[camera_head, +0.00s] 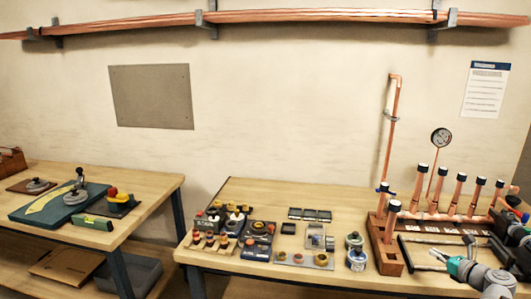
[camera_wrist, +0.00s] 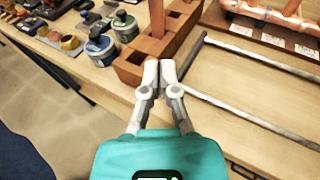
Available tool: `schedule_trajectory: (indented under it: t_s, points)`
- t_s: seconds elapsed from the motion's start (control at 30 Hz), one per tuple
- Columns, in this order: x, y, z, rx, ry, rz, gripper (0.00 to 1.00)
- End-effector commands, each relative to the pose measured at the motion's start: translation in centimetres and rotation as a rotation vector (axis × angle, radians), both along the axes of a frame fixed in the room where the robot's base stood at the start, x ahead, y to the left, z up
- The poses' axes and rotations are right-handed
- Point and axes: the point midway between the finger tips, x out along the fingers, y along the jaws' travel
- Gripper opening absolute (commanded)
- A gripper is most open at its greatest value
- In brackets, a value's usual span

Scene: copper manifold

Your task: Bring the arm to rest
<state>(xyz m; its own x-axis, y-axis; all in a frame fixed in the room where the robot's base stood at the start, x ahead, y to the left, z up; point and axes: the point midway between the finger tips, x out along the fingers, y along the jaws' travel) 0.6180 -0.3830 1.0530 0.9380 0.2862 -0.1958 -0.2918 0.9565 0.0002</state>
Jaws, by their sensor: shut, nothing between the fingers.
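My gripper (camera_wrist: 158,75) is shut and empty in the wrist view, its pale fingertips together above the front edge of the right bench, in front of a wooden block with square holes (camera_wrist: 128,68). In the head view my gripper (camera_head: 440,255) is at the lower right, near the bench's front edge, with part of my arm at the right border. The copper manifold (camera_head: 450,216) stands on the right bench behind it, with several black-capped upright pipes and a round gauge (camera_head: 441,137).
Grey bars (camera_wrist: 240,108) lie on the bench right of my gripper. Two small tins (camera_head: 357,260) stand left of the wooden block (camera_head: 386,262). Fittings and trays crowd the bench's left part. A second bench (camera_head: 150,195) stands at left, with a gap between.

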Motion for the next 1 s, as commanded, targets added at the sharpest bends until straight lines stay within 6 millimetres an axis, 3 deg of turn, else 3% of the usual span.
schedule_trajectory:
  t_s: [0.27,0.57,0.77,1.0]
  points:
    - [0.5,1.5,-0.5,-0.052,0.012,0.038,0.00]
    - [1.3,4.9,-1.7,-0.183,0.040,0.133,0.00]
    - [1.9,8.4,-3.0,-0.324,0.062,0.242,0.00]
    - [2.3,15.2,-5.6,-0.605,0.086,0.480,0.00]
